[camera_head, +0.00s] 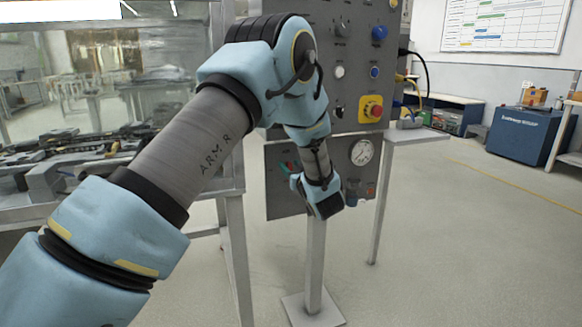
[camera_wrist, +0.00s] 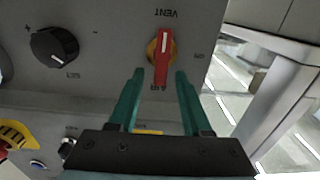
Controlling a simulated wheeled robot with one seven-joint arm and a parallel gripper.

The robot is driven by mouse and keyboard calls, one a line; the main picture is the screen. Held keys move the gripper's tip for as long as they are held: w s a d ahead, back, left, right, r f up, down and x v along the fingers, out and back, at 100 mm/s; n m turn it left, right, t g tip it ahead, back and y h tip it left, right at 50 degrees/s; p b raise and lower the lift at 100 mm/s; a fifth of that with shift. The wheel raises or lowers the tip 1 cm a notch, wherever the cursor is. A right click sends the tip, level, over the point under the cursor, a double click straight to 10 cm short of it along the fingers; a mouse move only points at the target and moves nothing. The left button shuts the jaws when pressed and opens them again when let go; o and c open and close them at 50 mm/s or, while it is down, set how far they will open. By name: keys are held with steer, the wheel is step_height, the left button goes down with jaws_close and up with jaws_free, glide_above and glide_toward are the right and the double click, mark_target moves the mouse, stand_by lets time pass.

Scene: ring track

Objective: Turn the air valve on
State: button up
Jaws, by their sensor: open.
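The air valve (camera_wrist: 164,58) is a red handle on a yellow-orange base, set in a grey panel (camera_wrist: 105,25) that appears upside down in the wrist view. Its handle lies nearly upright in the picture, between the label VENT above and a partly hidden label below; a white mark shows near its upper end. My gripper (camera_wrist: 159,72) has two green fingers, open and empty, one on either side of the handle's lower end. I cannot tell whether they touch it. In the head view my arm and hand hide most of the valve area.
A black knob (camera_wrist: 54,47) is left of the valve. A pressure gauge (camera_head: 362,152) and a red emergency button on yellow (camera_head: 371,109) are on the panels. A metal post (camera_head: 315,265) stands below. Open floor lies to the right, with a blue cabinet (camera_head: 528,133) beyond.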

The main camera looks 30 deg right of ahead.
steer(key=shift+c, duration=0.3)
jaws_close()
steer(key=shift+d+m+p, duration=0.1)
steer(key=shift+m+p, duration=0.2)
steer(key=m+p, duration=0.1)
steer(key=m, duration=0.1)
steer(key=m+p, duration=0.1)
steer(key=shift+s+d+m, duration=0.1)
steer(key=shift+d+m, duration=0.3)
steer(key=shift+s+d+f+m+p, duration=0.1)
steer(key=shift+d+f+m+p, duration=0.5)
steer(key=shift+m, duration=1.65)
steer(key=shift+w+a+f+m+p, duration=0.25)
steer(key=shift+m+p, duration=0.85)
steer(key=shift+m, duration=1.1)
steer(key=shift+s+d+f+m+p, duration=0.4)
steer(key=shift+m+p, duration=0.45)
steer(key=shift+m, duration=1.4)
steer(key=shift+w+a+f, duration=0.1)
steer(key=shift+w+f, duration=0.05)
steer(key=shift+w, duration=0.05)
